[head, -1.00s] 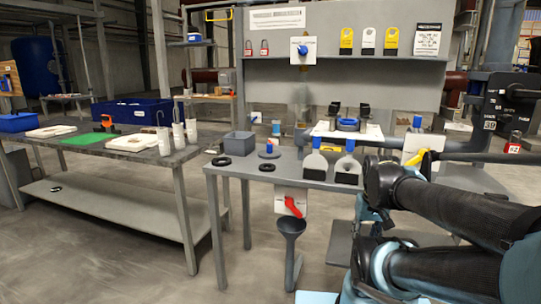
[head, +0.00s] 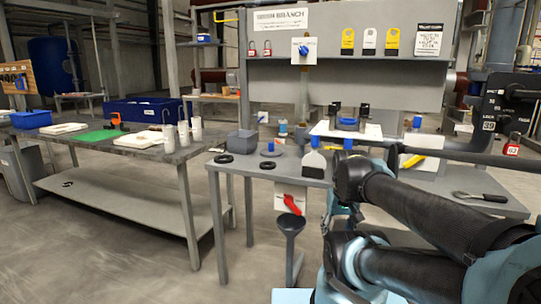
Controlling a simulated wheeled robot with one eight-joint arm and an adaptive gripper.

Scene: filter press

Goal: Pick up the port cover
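A small grey disc with a blue knob (head: 270,150) lies on the grey side table (head: 290,168), behind two black rings; it looks like the port cover, though it is too small to be certain. It lies apart from my arm, to the left of it. My arm fills the lower right of the head view, and its links hide the table's right part. I cannot make out gripper fingers, so whether my gripper is open or shut does not show.
Two black rings (head: 235,160) and a grey bin (head: 241,143) stand near the disc. A scraper (head: 314,162) stands to its right. A red-handled valve (head: 291,203) and funnel (head: 290,224) are at the table's front. A long workbench (head: 150,143) stands left, with open floor between.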

